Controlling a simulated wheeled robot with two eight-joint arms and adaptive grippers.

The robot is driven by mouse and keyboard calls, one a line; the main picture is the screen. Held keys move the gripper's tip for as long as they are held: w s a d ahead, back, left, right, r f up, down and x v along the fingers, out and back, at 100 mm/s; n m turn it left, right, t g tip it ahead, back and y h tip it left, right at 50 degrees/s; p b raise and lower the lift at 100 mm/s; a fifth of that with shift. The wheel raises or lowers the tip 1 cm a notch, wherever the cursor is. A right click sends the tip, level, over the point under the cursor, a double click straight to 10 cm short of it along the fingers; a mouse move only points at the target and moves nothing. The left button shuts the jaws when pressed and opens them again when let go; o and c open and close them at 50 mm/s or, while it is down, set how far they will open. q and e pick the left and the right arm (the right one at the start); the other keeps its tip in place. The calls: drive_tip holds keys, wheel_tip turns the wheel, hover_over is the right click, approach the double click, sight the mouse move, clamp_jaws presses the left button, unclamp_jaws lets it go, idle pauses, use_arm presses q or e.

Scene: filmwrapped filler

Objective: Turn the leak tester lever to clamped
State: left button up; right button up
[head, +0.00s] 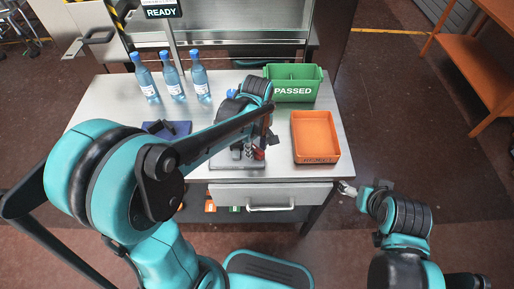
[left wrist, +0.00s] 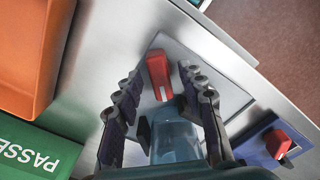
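The leak tester's grey base plate (head: 226,162) lies near the table's front edge, mostly behind my left arm in the head view. In the left wrist view its plate (left wrist: 222,88) carries a red lever (left wrist: 157,72) with a white mark. My left gripper (left wrist: 160,75) is open above the tester, its fingers either side of the lever with gaps visible.
Several blue bottles (head: 173,82) stand back left. A green PASSED bin (head: 293,95) and an orange tray (head: 316,155) stand at right. A blue pad (head: 152,128) with a dark item lies left; it shows a red part in the wrist view. A drawer (head: 230,196) is below.

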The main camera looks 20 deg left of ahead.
use_arm(q)
clamp_jaws()
drive_tip(key=shift+m, duration=0.3)
drive_tip(key=m+p, duration=0.1)
drive_tip(key=m, duration=0.2)
drive_tip(key=shift+r+m, duration=0.1)
drive_tip(key=shift+m, duration=0.2)
drive_tip(key=m+p, duration=0.1)
drive_tip(key=m, duration=0.3)
drive_tip(key=shift+m, duration=0.3)
drive_tip(key=m, duration=0.4)
drive_tip(key=shift+m, duration=0.3)
drive_tip(key=shift+m+p, duration=0.4)
drive_tip(key=shift+m, duration=1.8)
